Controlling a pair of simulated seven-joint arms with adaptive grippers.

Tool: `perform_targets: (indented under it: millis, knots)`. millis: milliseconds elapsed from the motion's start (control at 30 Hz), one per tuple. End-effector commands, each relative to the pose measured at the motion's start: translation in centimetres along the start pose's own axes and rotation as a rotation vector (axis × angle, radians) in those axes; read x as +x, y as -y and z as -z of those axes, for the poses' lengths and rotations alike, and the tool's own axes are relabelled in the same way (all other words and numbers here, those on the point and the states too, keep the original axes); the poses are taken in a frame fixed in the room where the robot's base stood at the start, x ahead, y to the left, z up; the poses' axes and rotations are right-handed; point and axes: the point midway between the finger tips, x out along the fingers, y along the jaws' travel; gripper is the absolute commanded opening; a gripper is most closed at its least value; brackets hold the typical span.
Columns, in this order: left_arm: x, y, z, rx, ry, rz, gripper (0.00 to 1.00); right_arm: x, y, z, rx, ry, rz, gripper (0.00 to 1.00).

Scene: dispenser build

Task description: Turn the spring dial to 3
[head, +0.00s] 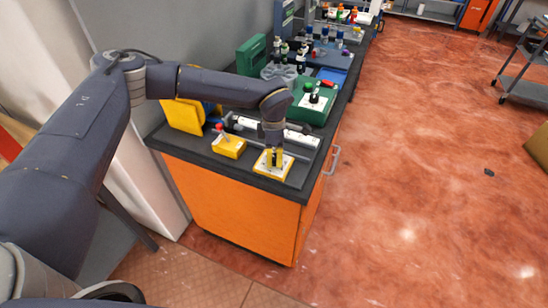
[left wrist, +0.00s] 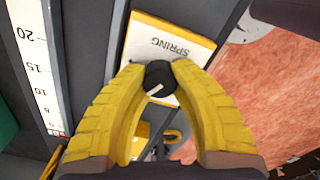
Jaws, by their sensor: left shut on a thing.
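The spring dial is a black round knob (left wrist: 160,76) with a white pointer line, on a yellow-edged white plate (left wrist: 172,38) marked SPRING. In the left wrist view the pointer runs toward the lower left. The plate also shows in the head view (head: 263,167) near the front of the dark counter. My left gripper (left wrist: 160,74) has its two yellow fingers closed around the knob, one on each side. It also shows in the head view (head: 274,160), pointing down over the plate. The dial's numbers cannot be made out. My right gripper is not in view.
A yellow box with a red knob (head: 229,146) sits left of the plate. A white ruled scale (left wrist: 33,65) lies alongside. Behind stand a green unit (head: 312,103) and several bottles. The counter's front edge is close to the plate.

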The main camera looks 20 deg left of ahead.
Motion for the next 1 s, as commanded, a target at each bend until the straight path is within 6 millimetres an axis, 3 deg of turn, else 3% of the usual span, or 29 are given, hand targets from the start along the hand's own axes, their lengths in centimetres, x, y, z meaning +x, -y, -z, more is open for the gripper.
perform_targets:
  millis: [367,400,633,1000]
  knots:
    - [0.22,0.14,0.27,0.0,-0.006,0.005,0.0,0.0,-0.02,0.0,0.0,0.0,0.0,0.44]
    - [0.22,0.14,0.27,0.0,-0.006,0.005,0.27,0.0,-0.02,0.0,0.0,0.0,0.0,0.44]
    - [0.12,0.05,0.15,0.001,-0.003,0.002,0.54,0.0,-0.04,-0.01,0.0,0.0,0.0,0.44]
    - [-0.49,-0.05,0.04,0.002,0.0,-0.001,0.56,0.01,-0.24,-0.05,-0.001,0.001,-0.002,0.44]
